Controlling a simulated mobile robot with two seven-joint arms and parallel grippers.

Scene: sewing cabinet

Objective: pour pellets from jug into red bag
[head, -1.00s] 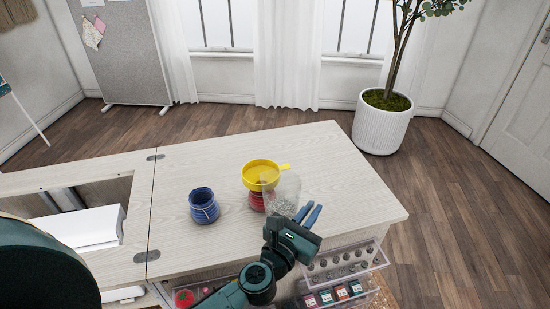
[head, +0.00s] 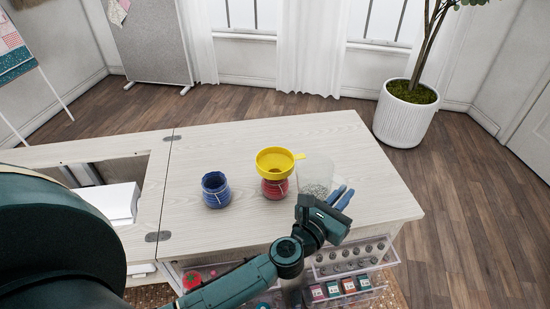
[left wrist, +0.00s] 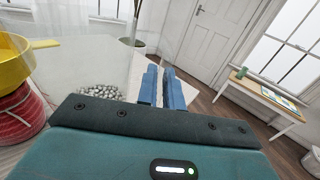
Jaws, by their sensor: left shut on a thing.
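A clear jug (head: 316,172) stands upright, with grey pellets (head: 316,190) at its bottom. The left wrist view also shows the pellets (left wrist: 98,91) through its faint wall. My left gripper (head: 341,196) is at the jug's right side, its blue fingers close together (left wrist: 163,84). It is shut on the jug, though the exact grip is hard to see. The red bag (head: 275,189) stands just left of the jug, tied with a cord. A yellow funnel (head: 275,163) sits in its mouth. It is unclear whether the jug touches the table. My right gripper is out of view.
A blue bag (head: 216,190) stands on the pale table (head: 240,140), left of the red bag. Clear racks (head: 352,258) with spools and small boxes hang at the table's front. An opening in the cabinet top is at the left. The tabletop behind the bags is clear.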

